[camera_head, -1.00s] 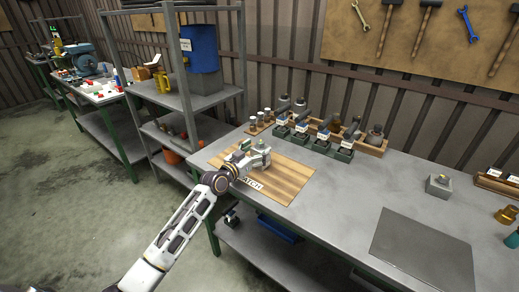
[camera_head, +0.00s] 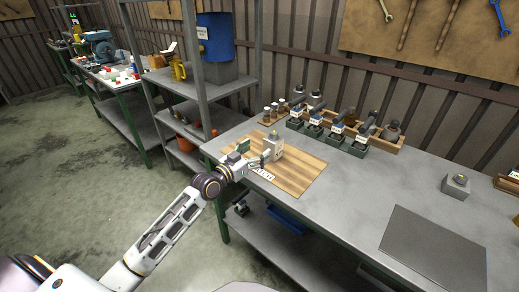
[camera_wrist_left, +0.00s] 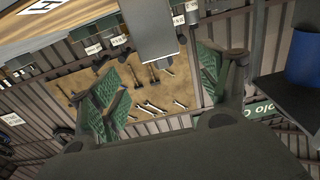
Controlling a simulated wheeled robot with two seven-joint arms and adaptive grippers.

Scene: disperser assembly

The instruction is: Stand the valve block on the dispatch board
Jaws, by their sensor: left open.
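The valve block (camera_head: 273,149), a grey block with a fitting on top, stands upright on the wooden dispatch board (camera_head: 300,177), near its back edge. My left gripper (camera_head: 255,153) is open, beside the block on its near left side. In the left wrist view the open fingers with green pads (camera_wrist_left: 160,83) point toward a grey block face (camera_wrist_left: 150,30), which lies ahead of the fingertips with a gap showing. The board also shows in that view, at the top left (camera_wrist_left: 80,25). My right gripper is not in view.
Several dark green holders (camera_head: 335,133) with labelled parts and a wooden rack (camera_head: 383,140) stand behind the board. Another grey block (camera_head: 456,186) and a flat dark plate (camera_head: 432,248) lie to the right. The bench between board and plate is clear.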

